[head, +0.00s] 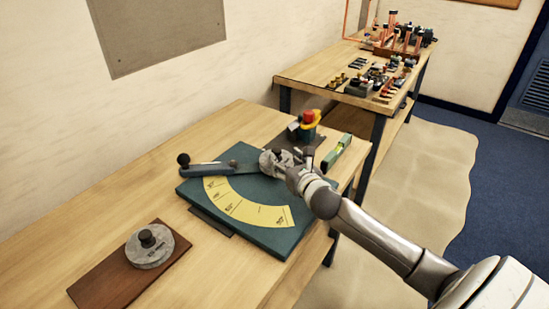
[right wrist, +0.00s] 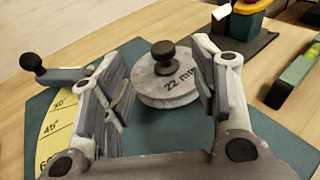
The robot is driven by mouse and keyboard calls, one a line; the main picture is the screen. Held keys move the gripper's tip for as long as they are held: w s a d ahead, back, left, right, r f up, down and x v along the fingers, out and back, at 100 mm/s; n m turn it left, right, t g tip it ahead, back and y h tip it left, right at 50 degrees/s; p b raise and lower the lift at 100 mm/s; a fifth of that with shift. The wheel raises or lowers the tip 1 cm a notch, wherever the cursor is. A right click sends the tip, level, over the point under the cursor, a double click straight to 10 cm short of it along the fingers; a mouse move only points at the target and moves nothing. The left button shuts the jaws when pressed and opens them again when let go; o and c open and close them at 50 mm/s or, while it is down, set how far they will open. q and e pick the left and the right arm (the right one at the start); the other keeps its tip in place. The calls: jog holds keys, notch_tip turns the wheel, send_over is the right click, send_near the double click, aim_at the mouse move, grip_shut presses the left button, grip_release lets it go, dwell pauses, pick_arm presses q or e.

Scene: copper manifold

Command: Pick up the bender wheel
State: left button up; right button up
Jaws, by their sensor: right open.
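A grey bender wheel (right wrist: 150,88) marked 22 mm, with a dark knob on top, sits on the green bender plate (right wrist: 150,130) in the right wrist view. My right gripper (right wrist: 157,78) is open, its fingers on either side of the wheel, with visible gaps. In the head view my right gripper (head: 284,164) is over the far part of the green plate (head: 262,240) and partly hides the wheel there. A second grey wheel (head: 150,251) with a dark knob rests on a brown wooden board (head: 100,285) at the near left. My left gripper is not in view.
A lever with a black ball knob (head: 183,160) lies over the plate's left side, above a yellow angle scale (head: 240,208). A red-and-yellow device (head: 306,124) and a green level (head: 337,151) stand beyond the gripper. The left bench top is mostly clear.

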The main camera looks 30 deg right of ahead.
aim_at(277, 150)
jog(key=shift+x, duration=1.95)
jog(key=shift+w+d+f+p, duration=0.15)
jog(key=shift+w+p, duration=0.1)
jog(key=shift+p, duration=0.15)
jog(key=shift+f+p+x, duration=0.2)
jog(key=shift+p+x, duration=0.15)
jog(key=shift+x, duration=1.8)
jog(key=shift+c, duration=0.2)
jog(key=shift+r, duration=0.1)
grip_shut()
